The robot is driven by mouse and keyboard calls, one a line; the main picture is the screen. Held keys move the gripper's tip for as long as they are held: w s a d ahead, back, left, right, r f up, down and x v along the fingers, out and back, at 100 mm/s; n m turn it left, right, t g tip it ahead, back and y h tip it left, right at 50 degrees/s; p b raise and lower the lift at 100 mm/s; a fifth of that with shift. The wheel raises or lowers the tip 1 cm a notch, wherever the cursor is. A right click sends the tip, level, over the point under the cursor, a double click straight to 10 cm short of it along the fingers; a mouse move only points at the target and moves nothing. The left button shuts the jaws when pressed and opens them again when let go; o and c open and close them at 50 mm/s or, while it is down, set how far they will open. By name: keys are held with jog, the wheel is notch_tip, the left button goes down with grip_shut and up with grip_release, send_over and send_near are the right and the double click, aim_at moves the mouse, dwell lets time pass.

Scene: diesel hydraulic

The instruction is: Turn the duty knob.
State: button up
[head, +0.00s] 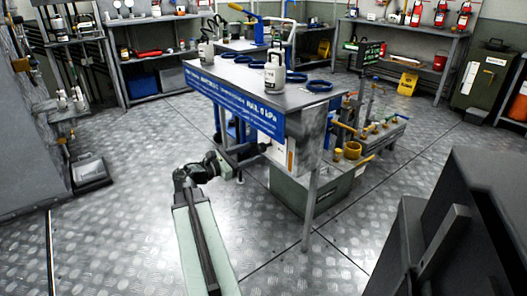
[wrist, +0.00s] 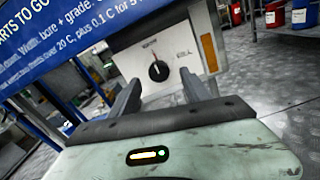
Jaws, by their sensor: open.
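The pointer stands near upright, tilted slightly. Small lettering above the knob is too blurred to read. My gripper (wrist: 160,75) is open, with one finger on each side of the knob in the wrist view. It also shows in the head view (head: 260,148), close to the box face. I cannot tell whether the fingers touch the knob.
A blue lettered banner (head: 234,104) runs along the table edge just above my gripper; it fills the upper left of the wrist view (wrist: 70,40). A green-grey case (head: 325,196) stands below. A dark cabinet (head: 475,220) is at right.

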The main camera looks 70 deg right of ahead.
aim_at(260, 149)
jog(key=x, duration=0.6)
jog(key=shift+s+d, duration=0.1)
jog(key=shift+d, duration=0.1)
